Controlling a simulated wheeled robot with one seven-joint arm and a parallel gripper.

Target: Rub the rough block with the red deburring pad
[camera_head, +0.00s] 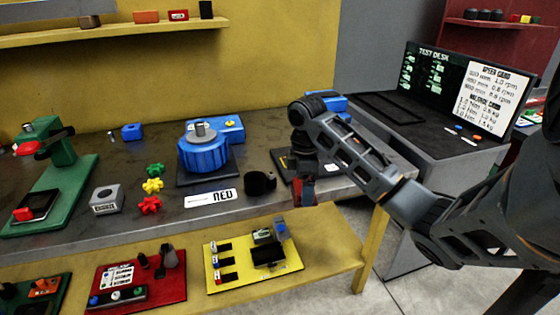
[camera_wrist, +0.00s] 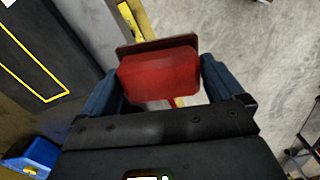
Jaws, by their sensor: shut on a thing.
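My gripper (camera_head: 303,178) is shut on a red pad with a dark backing plate, taken to be the deburring pad (camera_wrist: 158,75). In the wrist view the pad sits between the two blue-grey fingers. In the head view my gripper is at the front right edge of the grey bench (camera_head: 75,236), and the pad is mostly hidden by it. I cannot tell for certain which thing is the rough block. A grey block with a round hole and a label (camera_head: 106,200) stands on the bench at left.
A blue round positioner (camera_head: 203,152) stands mid-bench, with a black cup (camera_head: 261,183) at its right. A dark yellow-lined mat (camera_wrist: 28,62) lies beside my gripper. Green, yellow and red star knobs and a green press stand at left. A lower shelf holds coloured trays.

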